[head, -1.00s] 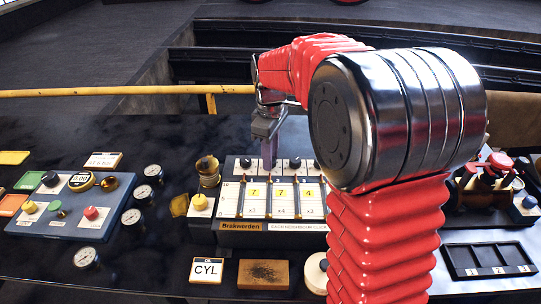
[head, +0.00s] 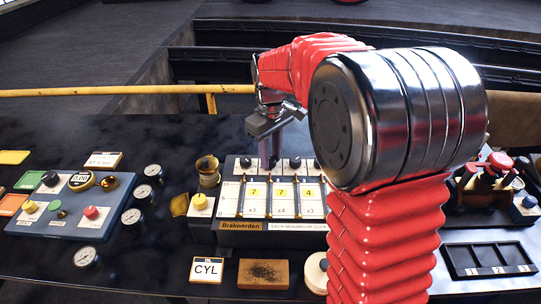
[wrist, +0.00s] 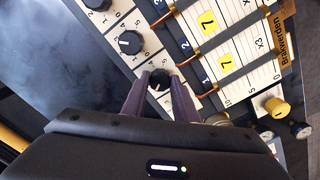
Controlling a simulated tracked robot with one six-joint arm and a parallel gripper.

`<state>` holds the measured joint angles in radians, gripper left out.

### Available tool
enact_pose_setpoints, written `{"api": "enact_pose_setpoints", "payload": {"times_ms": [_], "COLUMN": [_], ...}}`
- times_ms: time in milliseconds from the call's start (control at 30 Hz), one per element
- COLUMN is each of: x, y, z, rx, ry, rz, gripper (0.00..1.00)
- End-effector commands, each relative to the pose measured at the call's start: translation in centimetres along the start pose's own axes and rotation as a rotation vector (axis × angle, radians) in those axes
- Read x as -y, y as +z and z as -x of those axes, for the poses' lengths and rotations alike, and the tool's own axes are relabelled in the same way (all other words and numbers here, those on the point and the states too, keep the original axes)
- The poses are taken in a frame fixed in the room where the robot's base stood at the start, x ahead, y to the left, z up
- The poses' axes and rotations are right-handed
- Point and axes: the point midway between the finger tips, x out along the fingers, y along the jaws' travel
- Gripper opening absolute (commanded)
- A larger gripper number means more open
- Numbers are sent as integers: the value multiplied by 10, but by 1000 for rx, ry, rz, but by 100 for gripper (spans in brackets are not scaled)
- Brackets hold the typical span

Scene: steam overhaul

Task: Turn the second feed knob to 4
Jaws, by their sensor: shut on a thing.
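The feed panel (head: 265,226), labelled "Brakwerden", carries a row of black knobs along its back edge. In the wrist view, the purple fingers of my gripper (wrist: 160,86) are shut on this second knob (wrist: 159,80), one on each side. The exact setting of this knob is hard to read. The first knob (head: 246,162) and third knob (head: 295,163) stand free. Yellow tiles on the panel show 7, 7 and 4.
A brass cup-like fitting (head: 208,172) and a yellow button (head: 199,202) stand left of the panel. A blue control box (head: 72,227) and several gauges lie farther left. A CYL card (head: 206,270) and brown block (head: 263,273) lie in front. My arm hides the panel's right end.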

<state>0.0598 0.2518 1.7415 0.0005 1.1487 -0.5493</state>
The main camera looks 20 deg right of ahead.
Motion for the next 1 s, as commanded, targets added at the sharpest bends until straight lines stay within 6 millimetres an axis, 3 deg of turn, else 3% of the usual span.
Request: {"api": "enact_pose_setpoints", "payload": {"times_ms": [1000], "x": [0], "y": [0], "z": [1], "rx": [-2], "ry": [2], "rz": [-963], "gripper": [4]}}
